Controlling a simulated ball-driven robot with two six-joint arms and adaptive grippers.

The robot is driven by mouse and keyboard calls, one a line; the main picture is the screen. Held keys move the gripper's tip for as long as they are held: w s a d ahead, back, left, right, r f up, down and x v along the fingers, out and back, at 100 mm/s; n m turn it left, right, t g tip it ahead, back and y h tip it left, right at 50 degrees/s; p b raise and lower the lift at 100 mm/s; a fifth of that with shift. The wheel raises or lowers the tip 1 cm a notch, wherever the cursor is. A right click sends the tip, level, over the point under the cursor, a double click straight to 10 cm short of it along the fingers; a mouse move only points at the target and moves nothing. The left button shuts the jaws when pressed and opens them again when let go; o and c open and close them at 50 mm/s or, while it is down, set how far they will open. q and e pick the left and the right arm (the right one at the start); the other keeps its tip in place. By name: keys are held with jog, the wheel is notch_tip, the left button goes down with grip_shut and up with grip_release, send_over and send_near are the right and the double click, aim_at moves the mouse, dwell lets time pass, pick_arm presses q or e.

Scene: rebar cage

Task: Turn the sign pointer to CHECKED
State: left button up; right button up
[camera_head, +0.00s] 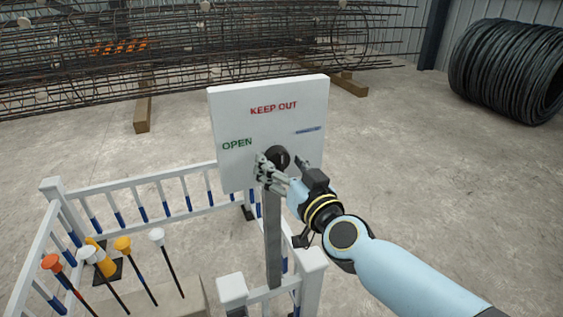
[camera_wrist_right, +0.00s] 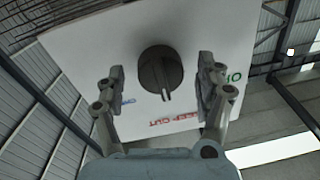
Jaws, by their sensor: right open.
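The white sign board (camera_head: 235,110) stands on a grey post, with a red KEEP OUT at the top, a green OPEN at the left and a small blue word at the right, too slanted to read. The dark round pointer knob (camera_head: 278,155) is at its middle. In the right wrist view the knob (camera_wrist_right: 160,68) shows its ridge and pale mark towards KEEP OUT. My right gripper (camera_head: 281,166) is open in front of the knob. In the wrist view its fingers (camera_wrist_right: 162,76) stand on both sides of the knob, with gaps. My left gripper is not in view.
A white and blue barrier fence (camera_head: 150,178) stands around the post. Several capped stakes (camera_head: 123,245) are at the lower left. A rebar cage (camera_head: 210,40) lies behind, and a black wire coil (camera_head: 510,70) is at the back right. The floor at right is clear.

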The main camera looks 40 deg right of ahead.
jog(key=shift+w+d, duration=0.1)
jog(key=shift+w, duration=0.15)
jog(key=c, duration=1.2)
jog(key=shift+o, duration=0.2)
jog(key=shift+m, duration=0.3)
jog(key=m+b, duration=0.1)
jog(key=m, duration=0.4)
jog(key=shift+f, duration=0.1)
jog(key=m, duration=0.3)
jog(key=m+b, duration=0.1)
jog(key=m, duration=0.2)
jog(key=shift+m+t+h, duration=0.3)
jog(key=shift+h, duration=0.1)
jog(key=shift+m, duration=0.3)
